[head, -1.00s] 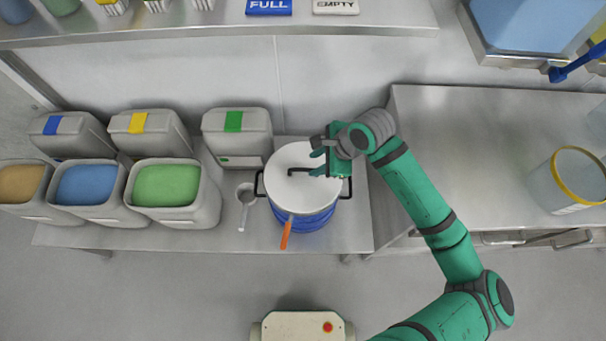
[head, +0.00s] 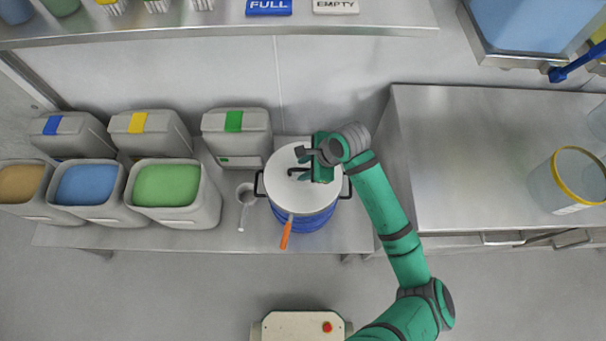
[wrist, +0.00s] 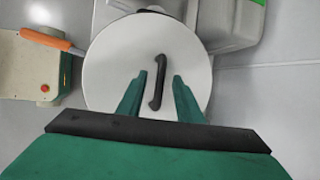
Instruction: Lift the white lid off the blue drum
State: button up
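The white lid (head: 283,184) sits flat on the blue drum (head: 303,221), which stands on the steel bench. The lid also fills the middle of the wrist view (wrist: 118,68), with its black bar handle (wrist: 157,82) across the centre. My gripper (head: 304,165) is over the lid, at the right of the handle in the head view. In the wrist view my gripper (wrist: 157,92) is open, with one green finger on each side of the handle's near end. Neither finger appears to touch it. The height above the lid is hard to tell.
An orange-handled tool (head: 286,232) rests against the drum's front. A metal scoop (head: 244,205) lies left of the drum. An open bin of green powder (head: 214,205) stands further left, and a lidded grey bin (head: 237,138) behind. A higher steel counter (head: 470,150) is at right.

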jog(key=shift+c, duration=0.6)
grip_shut()
jog(key=shift+r, duration=0.2)
jog(key=shift+r, duration=0.9)
jog(key=s+d+r, duration=0.4)
jog(key=s+r, duration=0.6)
jog(key=s, duration=0.3)
jog(key=shift+s+r, duration=0.2)
jog(key=shift+r, duration=0.2)
